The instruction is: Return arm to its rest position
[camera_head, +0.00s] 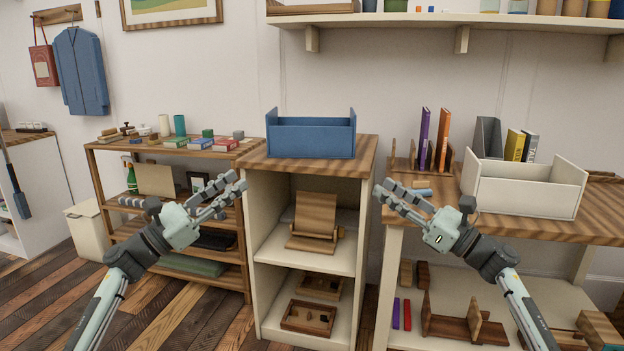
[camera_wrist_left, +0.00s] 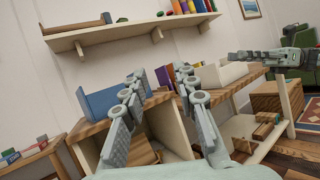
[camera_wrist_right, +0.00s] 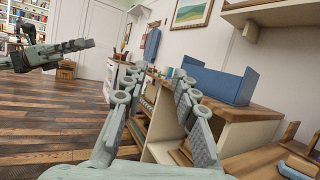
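My left gripper (camera_head: 222,196) is held in the air in front of the gap between the low wooden shelf and the cream cabinet. Its two fingers are apart with nothing between them, as the left wrist view (camera_wrist_left: 158,88) also shows. My right gripper (camera_head: 398,198) is in the air in front of the cabinet's right side and the desk's left end. Its fingers are spread and empty, as the right wrist view (camera_wrist_right: 158,85) also shows. Both arms reach up and inward from the lower corners of the head view. Neither gripper visibly touches anything.
A blue open bin (camera_head: 312,138) stands on the cabinet top (camera_head: 345,168). A white bin (camera_head: 525,190), books (camera_head: 423,140) and bookends stand on the desk at right. Small items lie on the wooden shelf (camera_head: 160,150) at left. A wall shelf (camera_head: 400,20) hangs above.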

